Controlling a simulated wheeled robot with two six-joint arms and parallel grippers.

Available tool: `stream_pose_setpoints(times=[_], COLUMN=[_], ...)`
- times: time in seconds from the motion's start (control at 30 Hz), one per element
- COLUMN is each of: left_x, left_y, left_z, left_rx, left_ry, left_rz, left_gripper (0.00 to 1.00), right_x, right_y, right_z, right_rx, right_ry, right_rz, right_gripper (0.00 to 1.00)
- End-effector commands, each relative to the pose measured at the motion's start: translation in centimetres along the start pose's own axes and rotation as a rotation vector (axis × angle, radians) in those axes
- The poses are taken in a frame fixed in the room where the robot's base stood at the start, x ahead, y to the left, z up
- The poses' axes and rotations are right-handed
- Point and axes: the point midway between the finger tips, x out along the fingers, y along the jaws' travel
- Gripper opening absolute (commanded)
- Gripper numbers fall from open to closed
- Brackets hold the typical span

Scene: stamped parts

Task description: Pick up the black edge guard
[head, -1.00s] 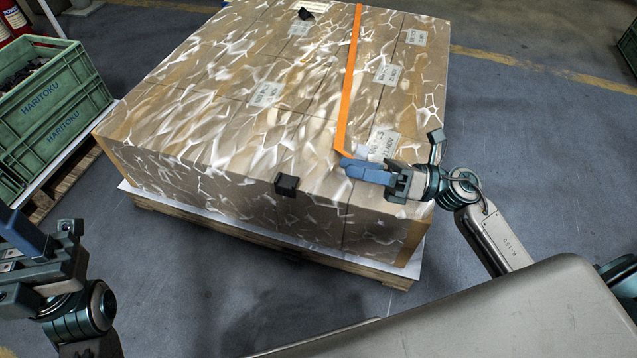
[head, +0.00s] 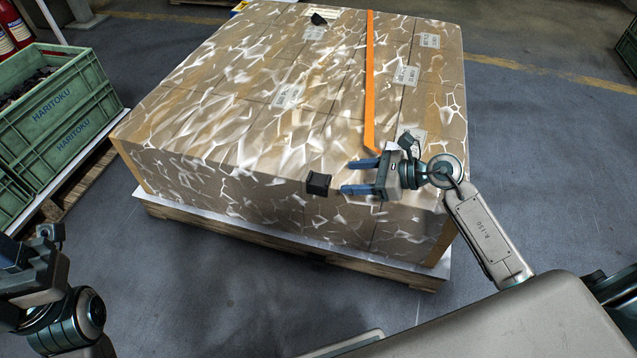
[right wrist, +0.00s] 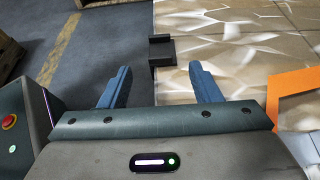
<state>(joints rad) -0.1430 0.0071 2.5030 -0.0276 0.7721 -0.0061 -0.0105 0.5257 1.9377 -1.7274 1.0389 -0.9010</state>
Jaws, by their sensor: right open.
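A black edge guard (head: 318,184) sits on the near top edge of the wrapped carton load (head: 215,165). My right gripper (head: 347,177) is open and empty just right of it, its two blue fingers pointing at it with a small gap. In the right wrist view the edge guard (right wrist: 162,50) lies beyond and roughly between the open fingertips (right wrist: 160,70), not between the fingers. A second black guard (head: 318,18) is on the load's far edge. My left gripper (head: 25,265) is at the lower left, away from the load; its jaw opening is unclear.
An orange strap (head: 370,80) runs over the load and its near end lies close to my right gripper. The load stands on a wooden pallet (head: 400,277). Green crates (head: 70,110) stand at the left. The floor in front is clear.

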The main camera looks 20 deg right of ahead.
Motion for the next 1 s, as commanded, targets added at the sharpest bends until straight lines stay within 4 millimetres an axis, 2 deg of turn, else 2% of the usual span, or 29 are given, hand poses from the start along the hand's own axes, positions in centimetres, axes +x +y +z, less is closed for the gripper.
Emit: stream_pose_setpoints(times=[0.27,0.4,0.73,0.77,1.0], left_x=[-1.5,-1.5,-1.0,-1.0,-1.2], left_y=[0.1,0.0,0.0,0.0,0.0], left_z=[0.2,0.3,0.1,0.1,0.1], left_rx=[0.006,0.012,0.014,0.014,0.014], left_ry=[-0.006,-0.005,0.016,0.015,0.011], left_rz=[-0.005,-0.023,-0.025,-0.024,-0.021], left_gripper=[0.51,0.51,0.51,0.51,0.51], right_x=[3.1,4.7,5.2,5.2,5.2], right_y=[0.0,0.0,0.0,0.0,0.0], right_z=[-0.6,-0.5,-0.4,-0.4,-0.4], right_rx=[0.002,0.002,0.001,0.001,0.001], right_ry=[-0.006,-0.004,-0.001,-0.001,-0.001], right_rz=[0.001,0.001,0.001,0.001,0.001], right_gripper=[0.57,0.57,0.57,0.55,0.09])
